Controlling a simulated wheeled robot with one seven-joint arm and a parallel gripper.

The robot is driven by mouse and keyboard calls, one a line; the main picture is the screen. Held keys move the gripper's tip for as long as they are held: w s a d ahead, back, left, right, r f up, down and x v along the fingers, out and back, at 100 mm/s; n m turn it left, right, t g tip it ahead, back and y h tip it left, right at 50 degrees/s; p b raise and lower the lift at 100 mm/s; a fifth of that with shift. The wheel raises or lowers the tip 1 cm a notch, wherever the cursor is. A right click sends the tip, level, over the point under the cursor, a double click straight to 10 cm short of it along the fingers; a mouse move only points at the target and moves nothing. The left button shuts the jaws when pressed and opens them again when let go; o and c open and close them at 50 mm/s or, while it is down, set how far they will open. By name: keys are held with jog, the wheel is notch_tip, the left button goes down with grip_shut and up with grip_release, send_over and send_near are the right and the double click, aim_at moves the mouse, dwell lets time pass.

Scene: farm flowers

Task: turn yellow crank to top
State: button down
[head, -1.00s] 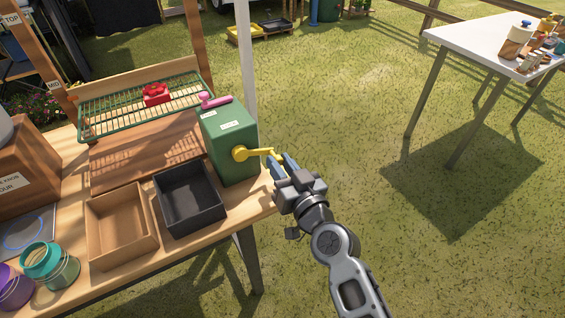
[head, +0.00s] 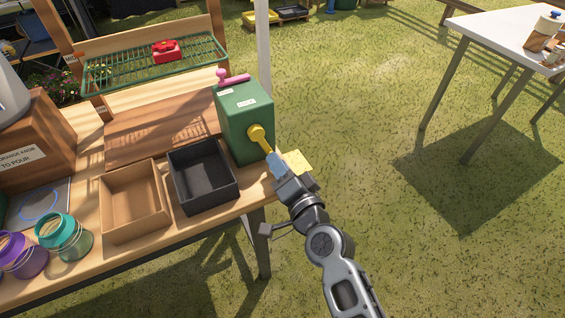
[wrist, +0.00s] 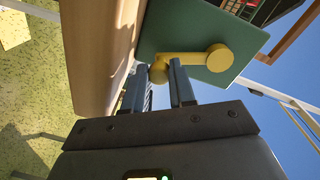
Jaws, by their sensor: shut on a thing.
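The yellow crank (head: 256,133) sits on the front side of a green box (head: 238,113) at the right end of the wooden table. Its arm slants down and to the right from the round hub. My gripper (head: 274,160) is at the outer end of the crank, just off the table's right end. In the wrist view, the crank's hub (wrist: 219,57) is on the right, and its arm runs left to the handle end. My gripper's fingers (wrist: 162,80) are shut on that handle end, which is partly hidden between them.
A pink crank (head: 232,79) is on top of the box. A black tray (head: 204,203) and a brown tray (head: 134,230) stand left of my gripper. A pale yellow flat patch (head: 299,159) shows behind my gripper. Open grass lies to the right, before a white table (head: 500,25).

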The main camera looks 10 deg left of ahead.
jog(key=shift+s+a+f+m, duration=0.15)
jog(key=shift+s+a+m, duration=0.1)
jog(key=shift+m, duration=0.35)
jog(key=c, duration=0.9)
grip_release()
jog(key=shift+c, duration=0.2)
jog(key=shift+f, duration=0.1)
